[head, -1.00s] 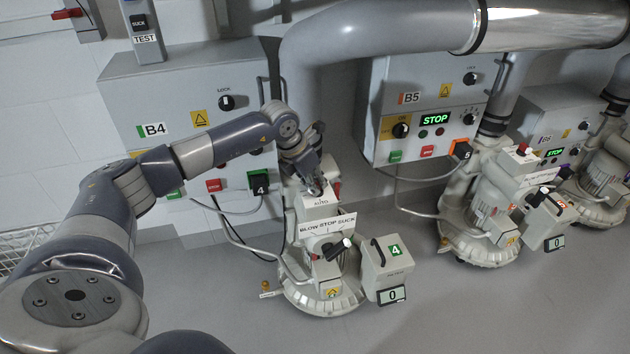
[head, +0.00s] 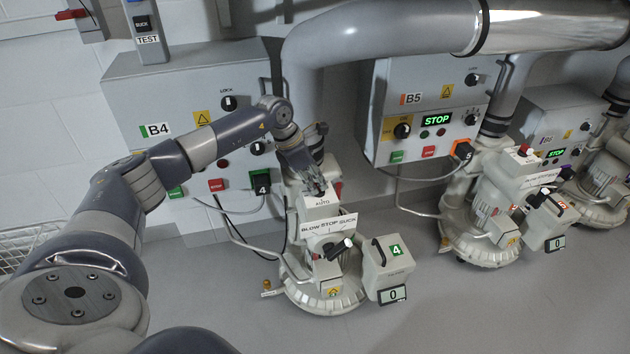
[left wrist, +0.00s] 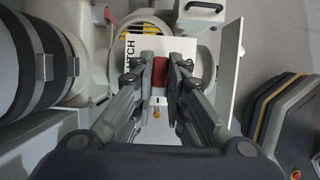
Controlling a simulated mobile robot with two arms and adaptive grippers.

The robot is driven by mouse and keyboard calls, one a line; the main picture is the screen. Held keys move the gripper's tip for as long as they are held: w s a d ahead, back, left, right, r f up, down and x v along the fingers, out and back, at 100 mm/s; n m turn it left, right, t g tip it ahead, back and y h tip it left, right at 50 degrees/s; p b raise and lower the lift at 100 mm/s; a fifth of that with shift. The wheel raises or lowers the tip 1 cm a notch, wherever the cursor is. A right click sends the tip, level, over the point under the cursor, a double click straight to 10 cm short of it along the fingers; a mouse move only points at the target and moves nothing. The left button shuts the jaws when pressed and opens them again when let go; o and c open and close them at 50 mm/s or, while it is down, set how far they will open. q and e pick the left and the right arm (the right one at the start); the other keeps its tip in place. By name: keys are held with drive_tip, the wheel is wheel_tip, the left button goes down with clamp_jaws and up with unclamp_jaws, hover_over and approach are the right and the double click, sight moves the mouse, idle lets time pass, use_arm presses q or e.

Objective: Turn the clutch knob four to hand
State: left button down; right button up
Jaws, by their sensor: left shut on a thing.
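Blower four stands below panel B4, with a box (head: 313,203) on top reading "AUTO" and a "BLOW STOP SUCK" plate (head: 328,226) below it. My left gripper (head: 318,188) reaches down to this box, and its fingers hide the knob in the head view. In the left wrist view my left gripper (left wrist: 164,76) is shut on a red clutch knob (left wrist: 158,67), with one finger on each side. The knob sits on a white plate (left wrist: 133,49) whose visible lettering reads "TCH". My right gripper is not in view.
A box with a green 4 (head: 387,257) and a display reading 0 (head: 391,295) stand right of the blower. A black lever (head: 340,248) projects below the plate. Panel B5 (head: 380,80) shows STOP. Grey pipe (head: 375,40) runs overhead. Floor at front right is clear.

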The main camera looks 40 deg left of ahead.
use_arm(q)
drive_tip(key=c, duration=1.6)
unclamp_jaws()
drive_tip(key=shift+r, duration=0.1)
drive_tip(key=v, duration=1.1)
drive_tip(key=shift+s+r, duration=0.15)
drive_tip(key=shift+r, duration=0.2)
drive_tip(key=shift+a, duration=0.1)
